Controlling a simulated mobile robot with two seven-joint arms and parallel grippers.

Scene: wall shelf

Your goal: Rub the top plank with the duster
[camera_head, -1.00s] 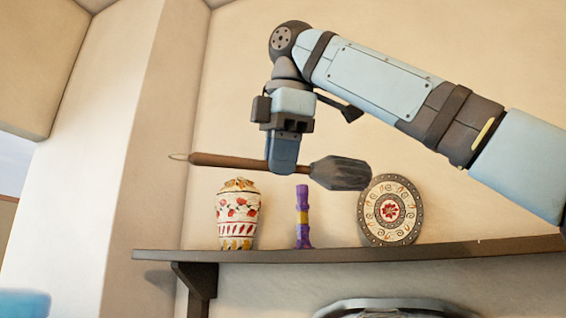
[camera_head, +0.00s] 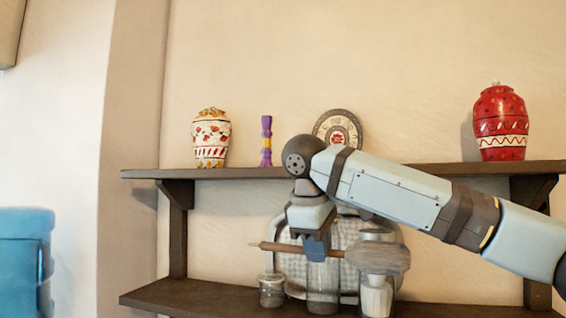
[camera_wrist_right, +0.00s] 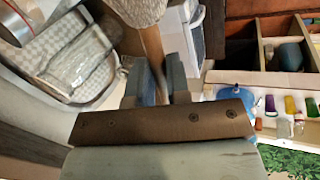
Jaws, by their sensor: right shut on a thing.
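The duster has a thin brown handle and a grey-brown bushy head (camera_head: 378,257). My right gripper (camera_head: 316,247) is shut on its handle and holds it nearly level, head to the right, in front of the shelf, below the top plank and above the lower one. The top plank (camera_head: 435,170) is dark wood and runs across the wall; my right arm passes in front of its middle. In the right wrist view the handle (camera_wrist_right: 152,45) runs between the gripper's fingers (camera_wrist_right: 155,80). My left gripper is not in view.
On the top plank stand a patterned cream vase (camera_head: 211,140), a purple candlestick (camera_head: 266,142), a round plate (camera_head: 338,130) partly hidden by my arm, and a red vase (camera_head: 500,125). The lower plank (camera_head: 195,297) holds jars (camera_head: 271,290) and a tray.

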